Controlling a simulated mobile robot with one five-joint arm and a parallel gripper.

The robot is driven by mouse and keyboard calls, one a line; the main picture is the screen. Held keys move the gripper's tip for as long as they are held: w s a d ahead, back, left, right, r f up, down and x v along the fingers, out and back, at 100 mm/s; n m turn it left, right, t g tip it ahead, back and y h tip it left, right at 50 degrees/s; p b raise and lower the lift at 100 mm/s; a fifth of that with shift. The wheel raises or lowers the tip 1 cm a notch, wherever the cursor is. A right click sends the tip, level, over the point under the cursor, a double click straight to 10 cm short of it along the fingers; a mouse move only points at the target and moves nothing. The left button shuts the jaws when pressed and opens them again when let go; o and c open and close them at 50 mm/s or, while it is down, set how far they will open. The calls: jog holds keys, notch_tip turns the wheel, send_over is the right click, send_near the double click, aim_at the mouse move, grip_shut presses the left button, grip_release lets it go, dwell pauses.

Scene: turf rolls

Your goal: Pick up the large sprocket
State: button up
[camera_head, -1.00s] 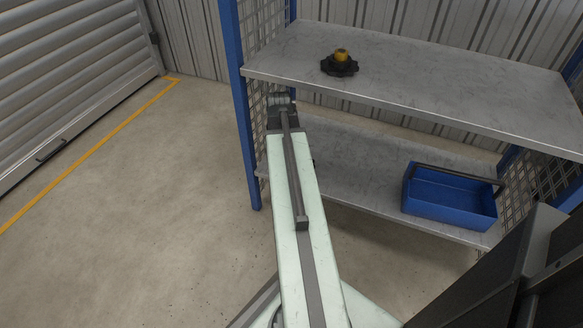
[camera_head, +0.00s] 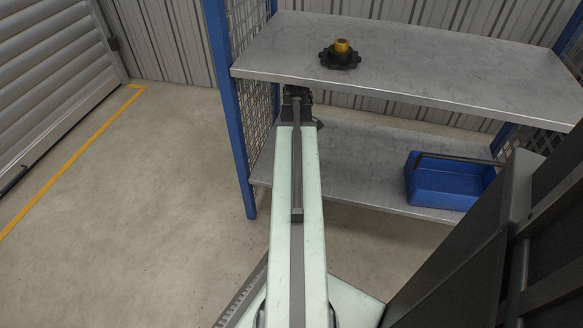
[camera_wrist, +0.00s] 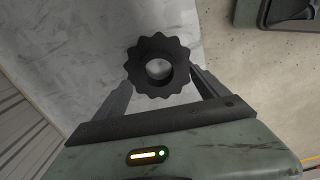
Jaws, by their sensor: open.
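A dark toothed sprocket (camera_wrist: 135,66) with a round open middle lies flat on a grey surface in the wrist view. My gripper (camera_wrist: 160,78) is open, with one finger on either side of the sprocket's near part; I cannot tell whether they touch it. In the head view my arm reaches toward the shelf unit, and its far end hides the gripper. A black toothed part with a yellow hub (camera_head: 341,46) sits on the upper shelf (camera_head: 440,70). The sprocket in the wrist view shows no yellow hub.
A blue open bin (camera_head: 447,190) with a dark handle stands on the lower shelf (camera_head: 365,165), to the right. A blue post (camera_head: 228,110) and mesh side panel stand left of my arm. The concrete floor at left is clear.

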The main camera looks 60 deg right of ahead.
jog(key=f+b, duration=0.2)
jog(key=f, duration=0.1)
jog(key=f+b, duration=0.3)
jog(key=shift+w+d+f, duration=0.1)
jog(key=shift+w, duration=0.1)
jog(key=shift+r, duration=0.2)
grip_shut()
